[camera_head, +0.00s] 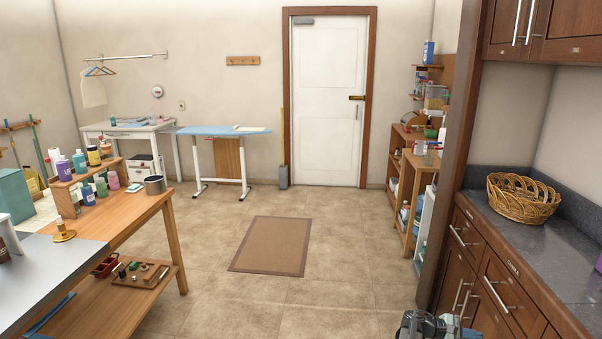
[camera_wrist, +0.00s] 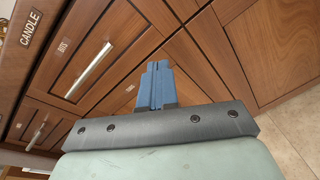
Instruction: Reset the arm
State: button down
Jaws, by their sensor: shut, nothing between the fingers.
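My gripper (camera_wrist: 155,86) shows in the wrist view with its two blue fingers pressed together and nothing between them. It points toward the brown wooden cabinet front (camera_wrist: 205,68), and the distance to it is hard to judge. In the head view, part of my arm shows at the bottom edge, right of centre, low beside the cabinet. The fingertips cannot be made out clearly there.
Wooden drawers with metal handles (camera_wrist: 90,70) line the right side, under a dark counter holding a wicker basket (camera_head: 522,197). A wooden workbench (camera_head: 135,215) with bottles stands left. The floor around the brown mat (camera_head: 272,246) is clear, up to the white door (camera_head: 328,100).

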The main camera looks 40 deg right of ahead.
jog(key=a+f+m+t+y, duration=0.5)
jog(key=a+f+m+y, duration=0.2)
jog(key=a+f+m, duration=0.45)
jog(key=w+a+f+t+y, duration=0.1)
jog(key=w+a+f, duration=0.3)
jog(key=a, duration=0.4)
jog(key=w+a+f+t+y, duration=0.15)
jog(key=w+a+f, duration=0.25)
jog(key=a, duration=0.5)
jog(key=w+a+f+t+y, duration=0.15)
jog(key=w+a+f, duration=0.25)
jog(key=a, duration=0.4)
jog(key=w+a+f+n+g+y, duration=0.1)
jog(key=a+f, duration=0.1)
jog(key=a, duration=0.7)
jog(key=w+a+f+n+y, duration=0.1)
jog(key=a+n, duration=0.1)
jog(key=a, duration=0.7)
jog(key=s+a+f+n+g+h, duration=0.1)
jog(key=s+a+n, duration=0.2)
jog(key=a, duration=0.5)
jog(key=s+a+f+n+g+h, duration=0.1)
jog(key=s+a+f+n, duration=0.1)
jog(key=a, duration=0.6)
jog(key=shift+s+f+n+g, duration=0.25)
jog(key=shift+s+n+g, duration=0.15)
jog(key=shift+s+n, duration=0.4)
jog(key=shift+s+a, duration=0.1)
